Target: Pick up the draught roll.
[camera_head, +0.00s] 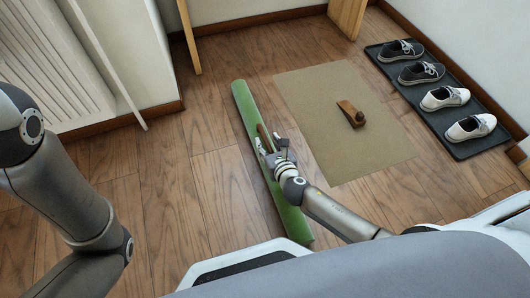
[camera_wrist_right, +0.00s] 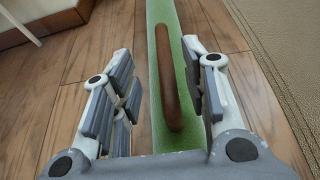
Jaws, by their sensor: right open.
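The draught roll is a long green roll (camera_head: 243,105) lying on the wooden floor in the head view. It runs from the upper middle down toward my base. A brown bar-shaped piece (camera_wrist_right: 172,75) lies along its top. In the right wrist view the green roll (camera_wrist_right: 159,20) passes between the fingers. My right gripper (camera_head: 271,150) is over the middle of the roll; in the wrist view its fingers are apart on both sides of the roll and brown piece. I cannot tell whether they touch it. My left arm shows at the left, but its gripper is out of view.
A tan mat (camera_head: 318,108) lies right of the roll, with a brown wooden wedge-like object (camera_head: 350,114) on it. A black tray (camera_head: 468,146) with several shoes stands at the right. A white radiator (camera_head: 50,65) is at upper left. The floor left of the roll is clear.

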